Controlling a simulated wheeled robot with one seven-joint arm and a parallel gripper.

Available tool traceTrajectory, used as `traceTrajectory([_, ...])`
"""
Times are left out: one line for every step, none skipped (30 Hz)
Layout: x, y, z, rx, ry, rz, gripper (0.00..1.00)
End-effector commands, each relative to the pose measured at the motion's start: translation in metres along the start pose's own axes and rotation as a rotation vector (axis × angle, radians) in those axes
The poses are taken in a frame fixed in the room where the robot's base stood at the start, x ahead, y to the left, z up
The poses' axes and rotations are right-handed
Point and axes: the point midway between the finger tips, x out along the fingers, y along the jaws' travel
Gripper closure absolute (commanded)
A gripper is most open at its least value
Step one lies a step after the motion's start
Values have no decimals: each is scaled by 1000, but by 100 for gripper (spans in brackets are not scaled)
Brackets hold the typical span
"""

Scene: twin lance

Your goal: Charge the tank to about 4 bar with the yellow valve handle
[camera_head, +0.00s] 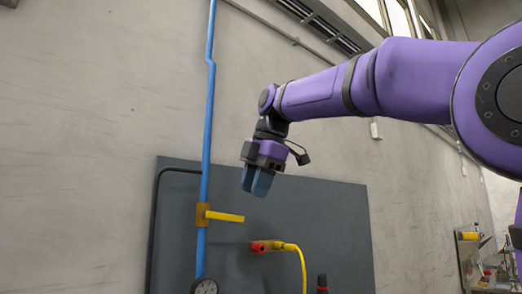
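The yellow valve handle (226,217) sticks out to the right from a brass-coloured valve body (202,214) on the vertical blue pipe (204,190). A round gauge (205,286) sits below it at the bottom edge, partly cut off; its reading is too small to tell. My gripper (256,192) points down, above and to the right of the handle and apart from it. Its two blue-grey fingers look a little apart with nothing visible between them. No tank can be made out in this view.
A dark grey panel (330,215) on the wall is behind the valve. Right of the handle is a red and yellow fitting (272,246) with a yellow hose (303,268). A black pipe (154,230) runs at left. A cluttered shelf (470,262) stands far right.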

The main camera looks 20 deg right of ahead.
Motion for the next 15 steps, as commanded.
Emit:
traceTrajectory([-1, 4, 1, -3, 2, -2, 67])
traceTrajectory([-2, 6, 2, -3, 2, -3, 67])
traceTrajectory([-4, 8, 3, -3, 2, -3, 67])
traceTrajectory([-4, 10, 4, -2, 3, -4, 67])
traceTrajectory([-6, 11, 4, -2, 4, -5, 67])
traceTrajectory([-7, 12, 4, -2, 4, -5, 67])
traceTrajectory([-9, 13, 5, -1, 4, -5, 67])
traceTrajectory([-10, 14, 5, -1, 4, -6, 67])
traceTrajectory([-12, 15, 6, -1, 4, -6, 67])
traceTrajectory([-14, 16, 6, 0, 4, -5, 67])
traceTrajectory([-16, 16, 6, 0, 3, -5, 67])
traceTrajectory([-18, 17, 7, 0, 3, -5, 67])
traceTrajectory([-19, 17, 7, 0, 3, -6, 67])
traceTrajectory([-21, 17, 7, 0, 3, -6, 67])
traceTrajectory([-24, 18, 7, -1, 4, -6, 67])
